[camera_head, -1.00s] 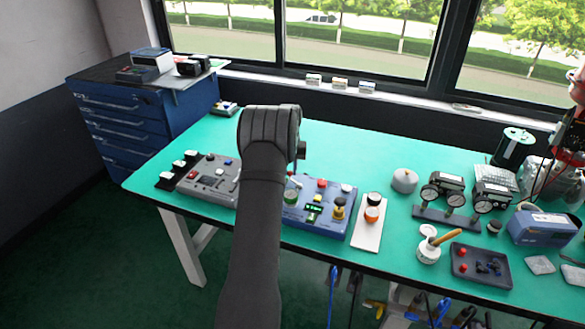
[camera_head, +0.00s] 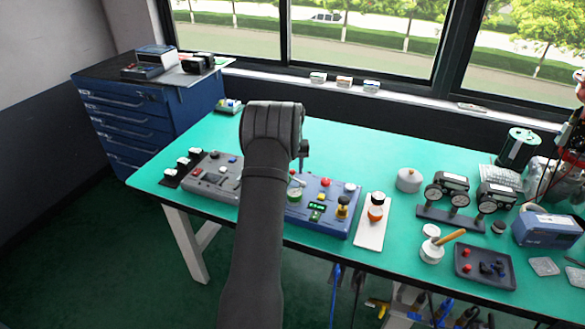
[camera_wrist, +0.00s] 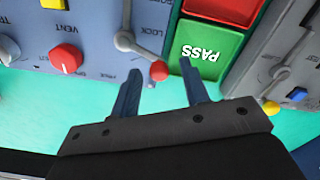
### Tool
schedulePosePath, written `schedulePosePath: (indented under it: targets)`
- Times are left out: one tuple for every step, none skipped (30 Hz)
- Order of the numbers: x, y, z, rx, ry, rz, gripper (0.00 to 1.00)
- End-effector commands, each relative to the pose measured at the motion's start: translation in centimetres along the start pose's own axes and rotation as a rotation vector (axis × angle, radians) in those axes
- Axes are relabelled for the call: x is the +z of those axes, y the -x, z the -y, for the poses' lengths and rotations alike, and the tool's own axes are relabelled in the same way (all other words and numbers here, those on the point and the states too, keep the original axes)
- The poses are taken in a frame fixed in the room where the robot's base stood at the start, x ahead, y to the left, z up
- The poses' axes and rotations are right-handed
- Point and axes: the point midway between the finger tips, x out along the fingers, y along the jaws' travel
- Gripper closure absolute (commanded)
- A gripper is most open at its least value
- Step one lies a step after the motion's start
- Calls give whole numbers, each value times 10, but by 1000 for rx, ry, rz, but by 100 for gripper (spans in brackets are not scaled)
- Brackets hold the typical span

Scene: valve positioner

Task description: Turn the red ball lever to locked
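In the wrist view, the red ball (camera_wrist: 159,71) sits at the end of a short grey lever arm (camera_wrist: 137,50) on the blue-grey panel (camera_wrist: 95,45). The lever runs from its round pivot down and right to the ball. A LOCK label is printed above the ball, close to the lever. My gripper (camera_wrist: 160,66) is open, with one fingertip on each side of the ball. I see gaps beside the ball and cannot tell its depth between the fingers. In the head view, my arm hides the gripper and the ball.
A green PASS block (camera_wrist: 204,52) stands close beside the right finger. A red knob (camera_wrist: 66,58) is left on the panel. In the head view, the blue panel (camera_head: 325,228) lies on the green bench (camera_head: 385,258), with a grey control box (camera_head: 215,190) to its left.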

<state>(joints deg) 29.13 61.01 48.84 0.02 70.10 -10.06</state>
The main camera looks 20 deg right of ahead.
Motion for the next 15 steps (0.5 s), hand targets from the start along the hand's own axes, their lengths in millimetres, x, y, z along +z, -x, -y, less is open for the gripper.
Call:
schedulePosePath:
  targets:
    - [0,0,0,0,0,0,58]
    - [0,0,0,0,0,0,58]
    - [0,0,0,0,-1,0,58]
    - [0,0,0,0,-1,0,58]
    - [0,0,0,0,-1,1,58]
    - [0,0,0,0,-1,1,58]
    - [0,0,0,0,-1,1,58]
    - [0,0,0,0,-1,0,58]
    - [0,2,0,0,-1,0,58]
    - [0,4,0,0,-1,0,58]
    - [0,6,0,0,-1,0,58]
    - [0,11,0,1,-1,-1,58]
    - [0,16,-1,1,-1,-2,58]
    - [0,20,-1,1,-1,-3,58]
    - [0,28,0,1,-1,-2,58]
